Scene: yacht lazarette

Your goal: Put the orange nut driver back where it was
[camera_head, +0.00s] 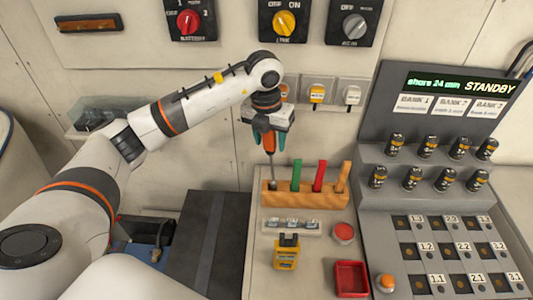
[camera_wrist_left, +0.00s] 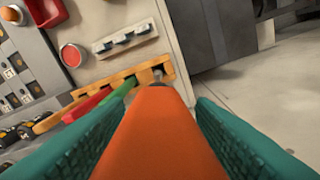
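The orange nut driver (camera_head: 268,141) hangs roughly upright, handle up and grey shaft down, between the teal fingers of my left gripper (camera_head: 269,146). In the left wrist view its orange handle (camera_wrist_left: 155,135) fills the space between the fingers (camera_wrist_left: 160,105), which appear closed on it. The wooden rack (camera_head: 300,200) is just below. The shaft's lower end meets the rack's left end, beside the green-handled tool (camera_head: 296,175); I cannot tell how far it is in a hole. My right gripper is not in view.
A red-handled tool (camera_head: 319,176) stands in the rack, with a wooden-coloured one at its right end. In front are a switch strip (camera_head: 291,227), a yellow device (camera_head: 286,254), a red button (camera_head: 343,232) and a red tray (camera_head: 351,279). A grey control console (camera_head: 440,140) rises at right.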

